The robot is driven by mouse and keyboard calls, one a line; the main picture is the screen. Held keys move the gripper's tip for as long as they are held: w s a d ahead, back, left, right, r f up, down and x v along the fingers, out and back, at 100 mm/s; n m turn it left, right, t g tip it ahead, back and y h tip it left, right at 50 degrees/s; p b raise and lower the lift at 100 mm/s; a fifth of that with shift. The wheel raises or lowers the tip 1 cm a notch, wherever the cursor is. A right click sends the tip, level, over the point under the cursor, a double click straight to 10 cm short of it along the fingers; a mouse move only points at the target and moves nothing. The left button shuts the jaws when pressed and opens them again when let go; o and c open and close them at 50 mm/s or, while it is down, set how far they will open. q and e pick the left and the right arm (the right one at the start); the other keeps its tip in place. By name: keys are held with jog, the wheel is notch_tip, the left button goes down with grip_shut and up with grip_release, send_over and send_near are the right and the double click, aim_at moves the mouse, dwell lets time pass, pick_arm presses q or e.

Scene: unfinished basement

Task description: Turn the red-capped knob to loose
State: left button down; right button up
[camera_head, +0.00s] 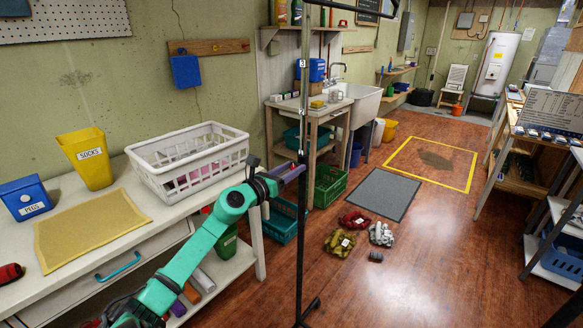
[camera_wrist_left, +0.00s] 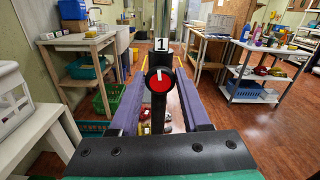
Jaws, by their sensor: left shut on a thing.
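The red-capped knob (camera_wrist_left: 160,80) sits on a black upright post (camera_wrist_left: 161,120) straight ahead in the left wrist view. Its round red cap has a white pointer mark standing close to vertical, and a white label "1" (camera_wrist_left: 161,44) is above it. My left gripper (camera_wrist_left: 160,85) has its purple fingers on either side of the knob and is shut on it. In the head view my left gripper (camera_head: 296,173) reaches the tall black post (camera_head: 301,115) from the left; the knob cannot be made out there.
A white workbench (camera_head: 120,262) at left holds a white basket (camera_head: 190,158), a yellow socks bin (camera_head: 87,158) and a blue pegs bin (camera_head: 25,197). The post's dark foot (camera_head: 308,312) stands on the floor. Cloth bundles (camera_head: 341,242) lie right of it; open floor is beyond.

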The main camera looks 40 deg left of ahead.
pick_arm(q)
jog(key=n+p, duration=0.3)
jog(key=n, duration=0.2)
jog(key=shift+r, duration=0.15)
jog(key=n+p, duration=0.2)
jog(key=n, duration=0.2)
jog(key=shift+a+n+p, duration=0.1)
jog(key=shift+n+p, duration=0.2)
jog(key=shift+p, duration=0.05)
jog(key=n+p, duration=0.3)
jog(key=n, duration=0.2)
jog(key=shift+n, duration=0.3)
jog(key=n+p, duration=0.2)
jog(key=n, duration=0.2)
jog(key=shift+f+p, duration=0.2)
jog(key=shift+p, duration=0.2)
jog(key=n+p, duration=0.2)
jog(key=n, duration=0.2)
jog(key=n+p, duration=0.2)
jog(key=n, duration=0.2)
jog(key=shift+f+n+p, duration=0.15)
jog(key=shift+n+p, duration=0.15)
jog(key=shift+f+n+p, duration=0.2)
jog(key=shift+n+p, duration=1.1)
jog(key=shift+n, duration=2)
